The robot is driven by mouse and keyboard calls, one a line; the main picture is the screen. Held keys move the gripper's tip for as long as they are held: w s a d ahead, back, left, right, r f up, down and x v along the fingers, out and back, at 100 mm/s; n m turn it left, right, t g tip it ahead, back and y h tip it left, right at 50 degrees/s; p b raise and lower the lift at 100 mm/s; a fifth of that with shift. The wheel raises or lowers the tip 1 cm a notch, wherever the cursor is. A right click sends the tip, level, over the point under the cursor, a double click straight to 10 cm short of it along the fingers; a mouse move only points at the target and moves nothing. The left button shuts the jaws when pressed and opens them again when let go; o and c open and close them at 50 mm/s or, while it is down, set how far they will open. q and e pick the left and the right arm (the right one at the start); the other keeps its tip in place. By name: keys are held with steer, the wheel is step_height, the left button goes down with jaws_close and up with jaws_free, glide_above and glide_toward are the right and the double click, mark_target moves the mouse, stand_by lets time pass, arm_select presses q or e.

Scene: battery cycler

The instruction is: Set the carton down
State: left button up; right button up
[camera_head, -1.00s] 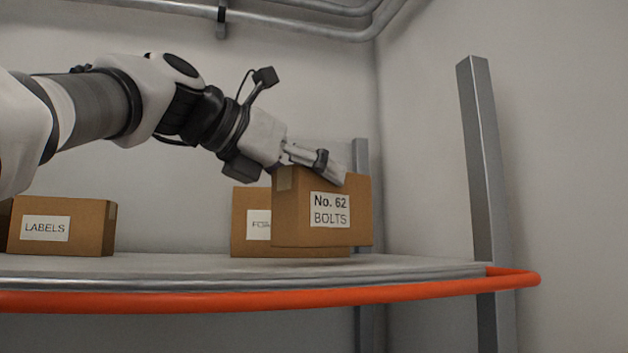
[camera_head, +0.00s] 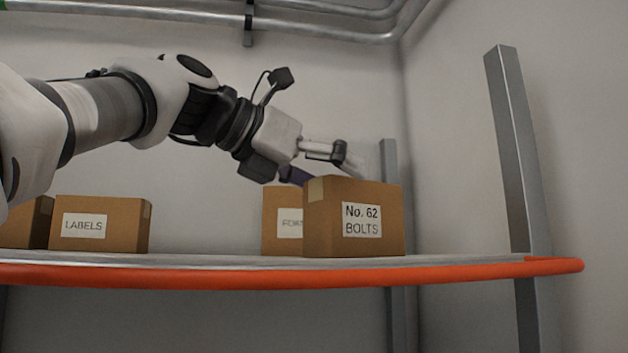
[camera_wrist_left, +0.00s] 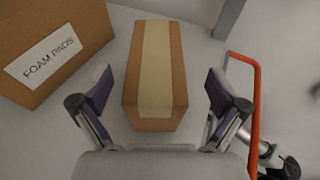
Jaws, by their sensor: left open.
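The carton (camera_head: 325,232) is a brown box labelled "No. 62 BOLTS". It stands upright on the shelf (camera_head: 200,260) near its right end, in front of another box. My left gripper (camera_head: 328,167) is above and behind the carton's top in the head view. In the left wrist view the carton (camera_wrist_left: 155,80) shows its taped top between the two spread fingers of my left gripper (camera_wrist_left: 158,102), with a gap on each side. The left gripper is open and holds nothing.
A "FOAM PADS" box (camera_wrist_left: 55,45) stands close beside the carton; it is partly hidden in the head view (camera_head: 282,215). A "LABELS" box (camera_head: 115,221) and another box (camera_head: 27,222) stand at left. An orange rail (camera_head: 250,277) edges the shelf; a grey post (camera_head: 515,150) rises at right.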

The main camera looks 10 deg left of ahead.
arm_select(q)
steer(key=b+v, duration=0.1)
steer(key=v, duration=0.8)
steer(key=shift+s+a+b, duration=0.25)
steer(key=shift+s+b, duration=0.05)
steer(key=shift+b, duration=0.1)
arm_select(e)
step_height(320, 180, down, 3)
steer(key=shift+f, duration=0.1)
